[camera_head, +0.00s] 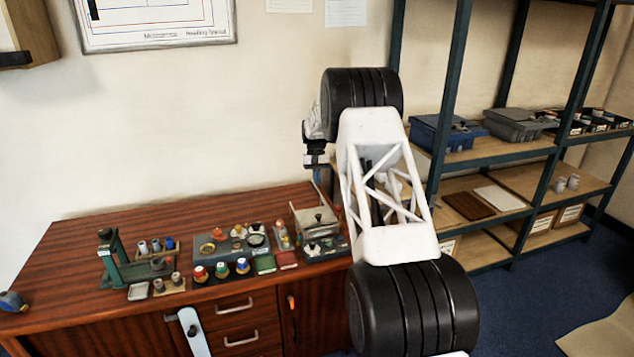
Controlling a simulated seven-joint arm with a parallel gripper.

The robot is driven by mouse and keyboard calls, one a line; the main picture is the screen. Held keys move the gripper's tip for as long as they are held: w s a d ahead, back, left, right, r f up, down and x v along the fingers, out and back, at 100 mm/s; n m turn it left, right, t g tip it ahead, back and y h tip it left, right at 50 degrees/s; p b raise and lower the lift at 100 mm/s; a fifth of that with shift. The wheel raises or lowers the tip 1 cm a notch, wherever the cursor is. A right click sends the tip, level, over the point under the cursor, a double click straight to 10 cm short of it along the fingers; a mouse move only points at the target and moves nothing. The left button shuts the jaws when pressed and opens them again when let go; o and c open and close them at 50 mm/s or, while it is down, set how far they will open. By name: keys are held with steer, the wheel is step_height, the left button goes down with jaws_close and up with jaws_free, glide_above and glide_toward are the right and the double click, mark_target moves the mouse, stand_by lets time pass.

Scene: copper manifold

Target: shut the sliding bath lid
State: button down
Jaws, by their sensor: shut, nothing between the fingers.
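My arm hides the area just right of the box. My gripper (317,160) shows only in part, small and dark, left of my white arm link. It is above and behind the box, apart from it. It is shut and empty, and its fingertips are hard to make out.
Left of the box stand a tray of fittings (232,243), several coloured-capped bottles (221,270) and a green stand (112,262). A dark tray (322,250) lies in front of the box. Shelving (490,150) stands at right. The cabinet top's left part is mostly clear.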

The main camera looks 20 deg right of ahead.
steer(key=c, duration=1.2)
jaws_free()
steer(key=shift+s, duration=0.1)
steer(key=shift+c, duration=0.2)
steer(key=o, duration=0.4)
steer(key=shift+s+a+f+n, duration=0.1)
steer(key=shift+s+f+n, duration=0.2)
steer(key=shift+n, duration=0.5)
steer(key=n+t, duration=0.3)
steer(key=n, duration=0.6)
glide_above(318, 215)
steer(key=shift+f+h, duration=0.3)
steer(key=shift+f, duration=1.25)
steer(key=shift+f, duration=0.1)
steer(key=shift+f, duration=3.8)
